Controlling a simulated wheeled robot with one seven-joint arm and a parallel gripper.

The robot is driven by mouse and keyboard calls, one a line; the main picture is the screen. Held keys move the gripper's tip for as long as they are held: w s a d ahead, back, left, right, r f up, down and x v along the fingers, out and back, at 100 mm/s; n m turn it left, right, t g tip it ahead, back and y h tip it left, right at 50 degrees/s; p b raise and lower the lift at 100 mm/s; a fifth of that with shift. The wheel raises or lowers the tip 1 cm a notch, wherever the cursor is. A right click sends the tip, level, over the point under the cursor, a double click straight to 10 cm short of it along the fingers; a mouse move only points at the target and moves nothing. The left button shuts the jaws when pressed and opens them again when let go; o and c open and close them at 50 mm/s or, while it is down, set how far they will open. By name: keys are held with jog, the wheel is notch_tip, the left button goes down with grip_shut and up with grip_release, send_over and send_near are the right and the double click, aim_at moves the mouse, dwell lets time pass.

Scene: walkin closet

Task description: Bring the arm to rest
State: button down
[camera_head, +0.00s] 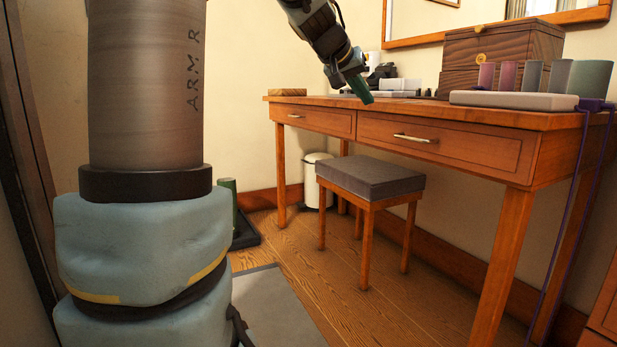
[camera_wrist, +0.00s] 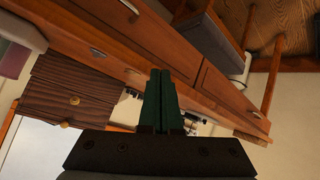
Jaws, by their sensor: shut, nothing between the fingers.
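My gripper (camera_head: 361,90) is at the upper middle of the head view, in front of the wooden dressing table (camera_head: 490,152). Its green fingers point down and slightly right, with the tips near the height of the tabletop. In the wrist view my gripper (camera_wrist: 161,75) shows its two green fingers pressed together with nothing between them. The head view does not make clear how far the tips are from the table edge. My arm crosses the left of the head view.
A padded stool (camera_head: 370,178) stands below the drawers. A white bin (camera_head: 317,178) is by the wall. Purple cords hang at the right.

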jog(key=s+a+f+n+g+y+p, duration=0.1)
jog(key=s+a+f+y+p, duration=0.15)
jog(key=s+a+f, duration=0.35)
jog(key=s+a+f+n+g+y+p, duration=0.1)
jog(key=s+a+f+g+y+p, duration=0.2)
jog(key=f, duration=0.4)
jog(key=s+a+f+n+g+y+p, duration=0.1)
jog(key=s+a+f+p, duration=0.1)
jog(key=s+a+f, duration=0.4)
jog(key=s+a+f+g+y+p, duration=0.1)
jog(key=s+a+f+p, duration=0.1)
jog(key=s+a, duration=0.35)
notch_tip(320, 180, up, 37)
jog(key=s+p, duration=0.2)
jog(key=p, duration=3.5)
jog(key=shift+d+p, duration=0.35)
jog(key=shift+d, duration=0.1)
